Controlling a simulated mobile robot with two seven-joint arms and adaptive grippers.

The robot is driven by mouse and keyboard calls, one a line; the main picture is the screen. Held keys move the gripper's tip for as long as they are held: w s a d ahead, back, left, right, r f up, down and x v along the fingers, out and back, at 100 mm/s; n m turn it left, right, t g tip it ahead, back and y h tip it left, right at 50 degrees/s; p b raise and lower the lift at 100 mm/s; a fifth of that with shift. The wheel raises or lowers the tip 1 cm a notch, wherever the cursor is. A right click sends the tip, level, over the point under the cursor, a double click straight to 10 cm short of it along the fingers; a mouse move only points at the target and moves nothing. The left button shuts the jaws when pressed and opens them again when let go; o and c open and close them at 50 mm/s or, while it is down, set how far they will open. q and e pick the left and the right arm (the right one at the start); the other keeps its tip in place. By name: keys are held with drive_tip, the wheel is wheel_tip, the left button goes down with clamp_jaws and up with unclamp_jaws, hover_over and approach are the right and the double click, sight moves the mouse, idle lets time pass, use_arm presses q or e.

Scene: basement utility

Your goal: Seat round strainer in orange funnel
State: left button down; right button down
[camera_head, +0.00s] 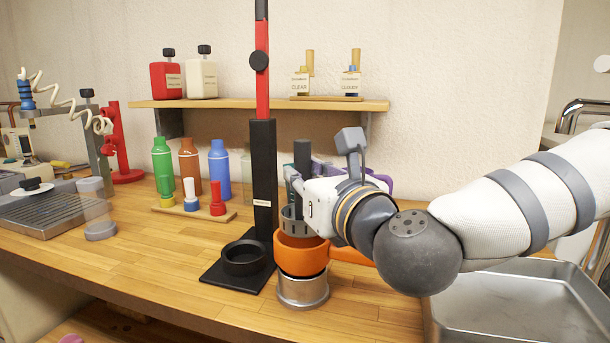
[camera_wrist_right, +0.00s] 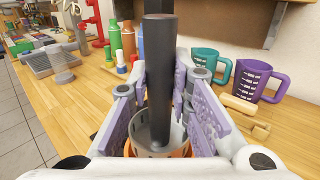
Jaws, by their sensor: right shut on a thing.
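The orange funnel (camera_head: 301,260), with a side handle to the right, sits upright on a metal cup (camera_head: 303,292). The round strainer (camera_head: 291,226) is a grey slotted basket with a tall dark upright post (camera_head: 302,152). It stands over the funnel's mouth, its lower edge at the rim; I cannot tell whether it is fully seated. My right gripper (camera_head: 300,186) is shut on the strainer's post. In the right wrist view the purple finger pads flank the post (camera_wrist_right: 158,62), with the basket (camera_wrist_right: 152,138) and orange rim (camera_wrist_right: 183,151) below. My left gripper is not in view.
A black stand with a ring (camera_head: 243,259) is close left of the funnel. Bottles (camera_head: 190,168) stand behind left. A teal mug (camera_wrist_right: 204,60) and purple mug (camera_wrist_right: 258,80) stand behind the gripper. A metal sink (camera_head: 520,305) is at right.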

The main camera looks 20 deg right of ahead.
sight(305, 141)
drive_tip(key=shift+f, duration=0.1)
